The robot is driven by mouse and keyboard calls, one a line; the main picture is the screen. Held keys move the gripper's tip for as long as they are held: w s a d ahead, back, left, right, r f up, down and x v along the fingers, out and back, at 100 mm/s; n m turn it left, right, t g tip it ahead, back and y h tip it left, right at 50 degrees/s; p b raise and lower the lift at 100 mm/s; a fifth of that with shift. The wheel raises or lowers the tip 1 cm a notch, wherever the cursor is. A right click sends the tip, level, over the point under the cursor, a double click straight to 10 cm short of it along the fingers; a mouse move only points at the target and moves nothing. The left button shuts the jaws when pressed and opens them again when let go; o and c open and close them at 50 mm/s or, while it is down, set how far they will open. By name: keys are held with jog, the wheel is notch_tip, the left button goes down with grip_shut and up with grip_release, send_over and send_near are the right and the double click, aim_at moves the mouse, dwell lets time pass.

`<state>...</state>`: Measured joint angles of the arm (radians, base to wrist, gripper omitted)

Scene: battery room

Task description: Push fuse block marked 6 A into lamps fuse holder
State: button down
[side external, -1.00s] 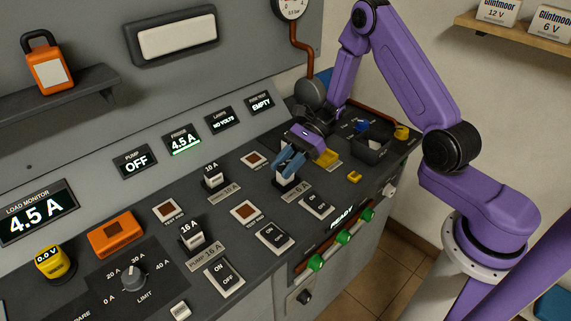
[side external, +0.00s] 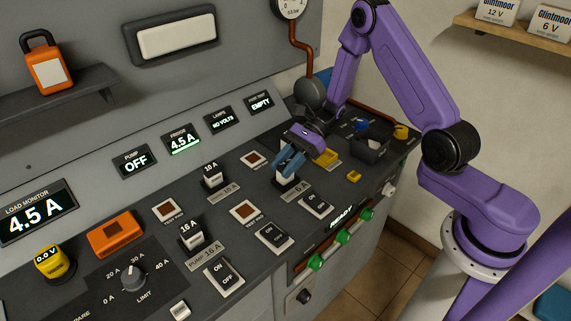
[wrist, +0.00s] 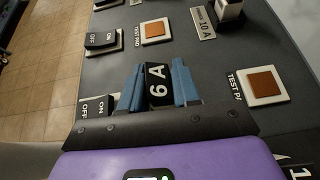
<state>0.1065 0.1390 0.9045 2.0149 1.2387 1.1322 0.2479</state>
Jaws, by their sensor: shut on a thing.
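The fuse block marked 6 A (wrist: 157,88) is black with white lettering and sits between the blue fingertips of my gripper (wrist: 158,88) in the wrist view. My gripper (side external: 290,161) is shut on it. In the side view the block's white lower part (side external: 285,181) shows under the fingers at the lamps position, beside the 6 A label (side external: 297,192). The holder itself is hidden under the block and fingers, so I cannot tell how deep the block sits. The lamps display (side external: 222,121) reads NO VOLTS.
The 10 A fuse (side external: 212,176) and 16 A fuse (side external: 190,235) stand in their holders to the left. A rocker switch (side external: 316,204) is in front of my gripper.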

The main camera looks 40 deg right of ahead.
jog(key=shift+f, duration=0.4)
jog(key=c, duration=1.1)
grip_release()
jog(key=v, duration=1.1)
